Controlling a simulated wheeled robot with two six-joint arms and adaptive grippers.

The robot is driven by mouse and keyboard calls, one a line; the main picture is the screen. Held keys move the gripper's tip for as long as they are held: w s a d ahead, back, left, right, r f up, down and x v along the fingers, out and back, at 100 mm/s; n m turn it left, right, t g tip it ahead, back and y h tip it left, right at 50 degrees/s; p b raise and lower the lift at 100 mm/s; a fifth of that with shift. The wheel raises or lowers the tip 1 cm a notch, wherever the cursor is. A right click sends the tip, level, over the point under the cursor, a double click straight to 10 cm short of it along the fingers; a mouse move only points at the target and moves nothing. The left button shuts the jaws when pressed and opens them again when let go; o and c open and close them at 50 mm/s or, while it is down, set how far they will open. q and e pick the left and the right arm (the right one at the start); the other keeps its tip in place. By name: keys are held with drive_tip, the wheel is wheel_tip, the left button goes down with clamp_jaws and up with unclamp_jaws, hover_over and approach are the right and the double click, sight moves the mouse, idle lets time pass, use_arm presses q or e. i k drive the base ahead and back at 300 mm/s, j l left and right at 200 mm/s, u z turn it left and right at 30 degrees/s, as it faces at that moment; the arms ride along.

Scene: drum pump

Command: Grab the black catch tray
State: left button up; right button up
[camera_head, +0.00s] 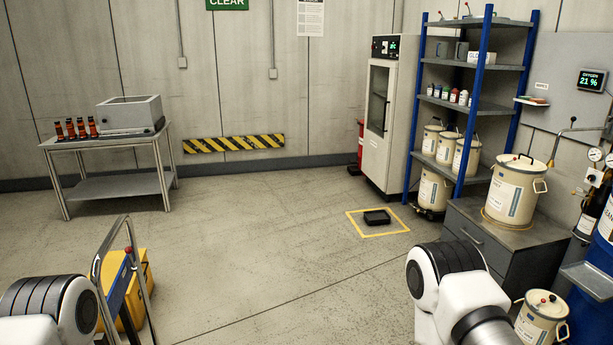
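A small black tray (377,217) lies flat on the floor inside a yellow taped square (352,222), in front of the white cabinet. I take it to be the catch tray. Parts of my two arms show at the bottom left and bottom right of the head view, well short of the tray. Neither of my grippers is in the frame, so their state is hidden. Nothing touches the tray in this view.
A white cabinet (381,125) and a blue-post shelf (474,100) with cream drums stand behind the tray. A grey cabinet (490,240) bearing a drum is to its right. A yellow cart (130,290) is front left, a table (108,185) back left. The middle floor is clear.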

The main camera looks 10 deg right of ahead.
sight(374, 217)
drive_tip(key=i+l+z, duration=0.4)
drive_tip(key=i, duration=1.45)
drive_tip(key=i+j+z, duration=0.15)
drive_tip(key=i+z, duration=0.2)
drive_tip(key=i, duration=1.45)
drive_tip(key=i+j+z, duration=0.25)
drive_tip(key=i+z, duration=0.15)
drive_tip(key=i, duration=0.45)
drive_tip(key=i+j+z, duration=0.4)
drive_tip(key=i, duration=0.4)
drive_tip(key=i+j+z, duration=0.4)
drive_tip(key=i+j, duration=0.25)
drive_tip(key=j, duration=0.15)
drive_tip(key=z, duration=0.2)
